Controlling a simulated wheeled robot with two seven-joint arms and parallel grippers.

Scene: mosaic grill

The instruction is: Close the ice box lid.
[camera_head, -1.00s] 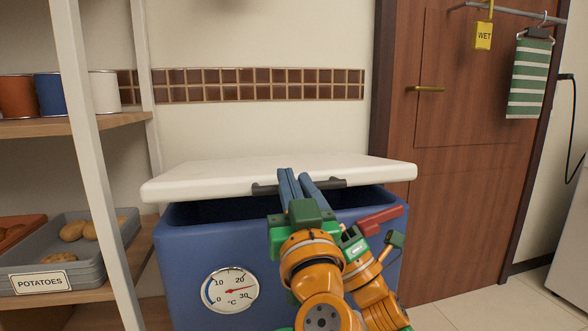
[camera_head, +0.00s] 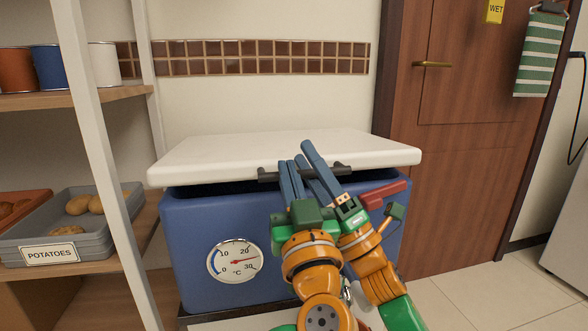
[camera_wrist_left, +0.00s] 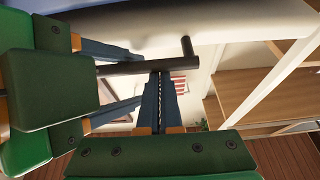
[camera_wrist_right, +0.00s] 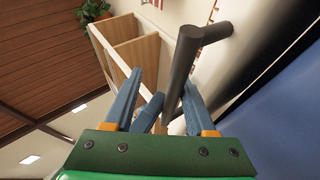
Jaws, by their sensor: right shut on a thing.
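The blue ice box (camera_head: 190,225) stands against the wall with a round thermometer dial on its front. Its white lid (camera_head: 240,152) lies over the top, with a narrow dark gap along the front. A dark bar handle (camera_head: 267,175) runs along the lid's front edge. My right gripper (camera_head: 302,150) is shut on the handle; the bar passes between its fingers in the right wrist view (camera_wrist_right: 178,80). My left gripper (camera_head: 288,163) is beside it at the handle, its fingers close together. In the left wrist view, the bar (camera_wrist_left: 130,69) crosses at those fingertips. The grippers overlap, hiding part of the handle.
A shelf rack with a white post (camera_head: 95,150) stands close on the left, holding cans and a grey potato tray (camera_head: 90,238). A wooden door (camera_head: 465,150) is on the right. Floor (camera_head: 470,275) is clear at the lower right.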

